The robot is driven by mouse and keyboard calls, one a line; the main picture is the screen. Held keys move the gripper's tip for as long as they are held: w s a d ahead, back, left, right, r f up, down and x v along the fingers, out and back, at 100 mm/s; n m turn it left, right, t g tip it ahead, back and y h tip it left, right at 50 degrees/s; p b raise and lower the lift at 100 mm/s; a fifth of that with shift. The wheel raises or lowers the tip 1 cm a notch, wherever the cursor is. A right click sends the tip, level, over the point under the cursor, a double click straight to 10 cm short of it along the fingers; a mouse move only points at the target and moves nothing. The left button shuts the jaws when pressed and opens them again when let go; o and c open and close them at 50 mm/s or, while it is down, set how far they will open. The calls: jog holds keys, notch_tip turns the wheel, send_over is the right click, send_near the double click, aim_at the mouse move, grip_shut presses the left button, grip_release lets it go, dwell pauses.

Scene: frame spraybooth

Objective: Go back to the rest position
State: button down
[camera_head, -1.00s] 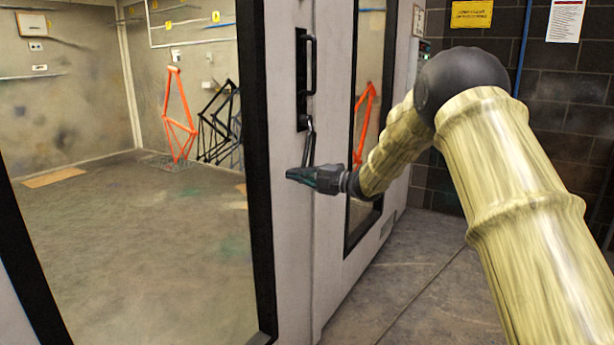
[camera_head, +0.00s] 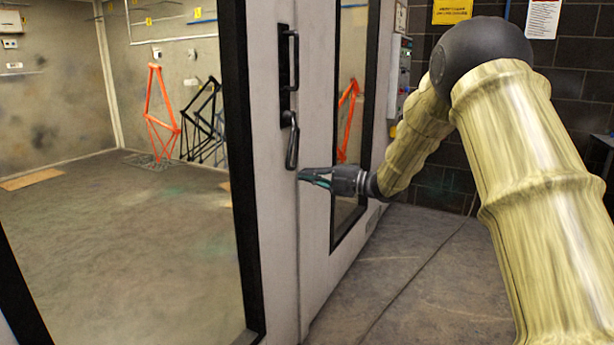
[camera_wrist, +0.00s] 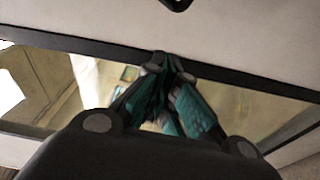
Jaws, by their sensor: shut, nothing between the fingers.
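My gripper (camera_head: 312,178) is shut and empty in the head view, just right of and below the lever handle (camera_head: 292,145) of the booth door. A gap shows between the lever and the fingers. My arm reaches in from the right in a pale ribbed sleeve. In the wrist view the closed teal-padded fingers (camera_wrist: 165,95) point toward the pale door surface and the dark edge of a glass pane. Whether the fingertips touch the door cannot be told.
A fixed pull handle (camera_head: 289,65) stands above the lever. The door's big window (camera_head: 120,250) shows the booth with an orange frame (camera_head: 160,115) and a black frame (camera_head: 203,125). A dark block wall (camera_head: 575,90) closes the back.

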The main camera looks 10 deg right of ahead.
jog(key=s+f+m+t+h, duration=0.15)
jog(key=f+m, duration=0.25)
jog(key=f, duration=0.4)
jog(key=s+a+f+m+h, duration=0.1)
jog(key=s+f+m+h, duration=0.15)
jog(key=f, duration=0.65)
jog(key=s+f+m+t+h, duration=0.1)
jog(key=s+f+m+h, duration=0.1)
jog(key=f+m, duration=0.45)
jog(key=s+f+m+g+h, duration=0.2)
jog(key=s+f+m, duration=0.1)
jog(key=s+f, duration=0.75)
jog(key=s+f+m+g+h, duration=0.3)
jog(key=s+f, duration=0.4)
jog(key=f, duration=0.7)
jog(key=s+d+f+m+g+h, duration=0.1)
jog(key=s+f+m, duration=0.25)
jog(key=s, duration=0.55)
jog(key=s+f+m+g+h, duration=0.1)
jog(key=s+f+m+g, duration=0.1)
jog(key=s+f, duration=0.45)
jog(key=s+f+m+g+h, duration=0.15)
jog(key=s+m+g, duration=0.3)
jog(key=s, duration=2.05)
notch_tip(320, 180, up, 15)
jog(key=w+p, duration=0.1)
jog(key=p, duration=1.3)
jog(key=shift+d+n, duration=0.3)
jog(key=shift+d, duration=0.15)
